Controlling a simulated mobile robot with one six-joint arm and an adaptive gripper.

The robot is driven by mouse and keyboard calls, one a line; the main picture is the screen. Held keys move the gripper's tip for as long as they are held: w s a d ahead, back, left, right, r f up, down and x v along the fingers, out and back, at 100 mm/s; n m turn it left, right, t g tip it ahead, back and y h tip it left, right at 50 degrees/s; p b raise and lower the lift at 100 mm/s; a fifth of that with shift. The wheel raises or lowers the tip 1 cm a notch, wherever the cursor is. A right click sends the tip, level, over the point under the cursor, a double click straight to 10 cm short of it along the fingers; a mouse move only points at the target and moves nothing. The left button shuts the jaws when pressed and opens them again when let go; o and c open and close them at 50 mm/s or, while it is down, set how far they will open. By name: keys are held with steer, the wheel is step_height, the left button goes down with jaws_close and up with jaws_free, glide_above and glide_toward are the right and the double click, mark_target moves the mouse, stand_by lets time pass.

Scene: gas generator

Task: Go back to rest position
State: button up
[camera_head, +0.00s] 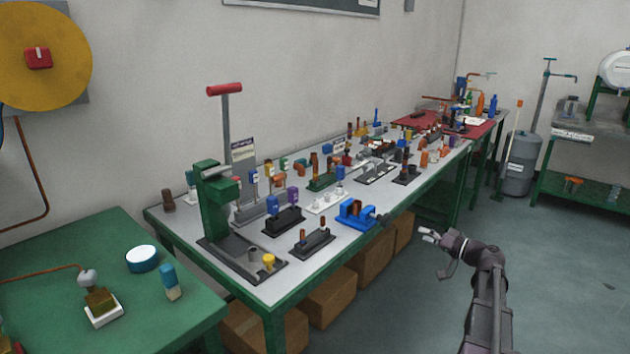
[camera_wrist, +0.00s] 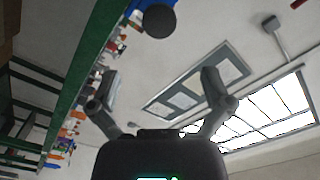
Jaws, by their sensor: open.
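My gripper (camera_head: 430,237) is in front of the long workbench (camera_head: 262,297), near its front edge, with its fingers toward the bench. In the wrist view the two fingers of my gripper (camera_wrist: 160,90) stand wide apart with nothing between them. That view is tilted and shows the bench edge (camera_wrist: 75,80) at left, and the wall and a bright window (camera_wrist: 265,115) at right. A dark round end (camera_wrist: 159,20) of some object shows at the top, beyond the fingers. My arm is bent, over the floor right of the bench.
The bench holds a green press (camera_head: 215,205), a blue vise (camera_head: 357,213) and several small parts on stands. Cardboard boxes (camera_head: 330,297) sit under it. A green table (camera_head: 185,312) is at left. A grey barrel (camera_head: 520,165) stands at the back right. Open floor (camera_head: 570,270) lies at right.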

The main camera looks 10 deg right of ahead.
steer(key=s+a+f+n+g+h, duration=0.1)
steer(key=s+a+f+g, duration=0.3)
steer(key=a, duration=0.5)
steer(key=s+a+f+g+h, duration=0.1)
steer(key=a+f+g+h, duration=0.1)
steer(key=a+f+g, duration=0.35)
steer(key=s+a+f+n+g+h, duration=0.1)
steer(key=s+a+f+g, duration=0.15)
steer(key=a+f, duration=0.65)
steer(key=s+a+g+h, duration=0.2)
steer(key=s+a+h, duration=0.5)
steer(key=s, duration=0.2)
step_height(320, 180, up, 25)
steer(key=p, duration=2.5)
steer(key=shift+a, duration=0.1)
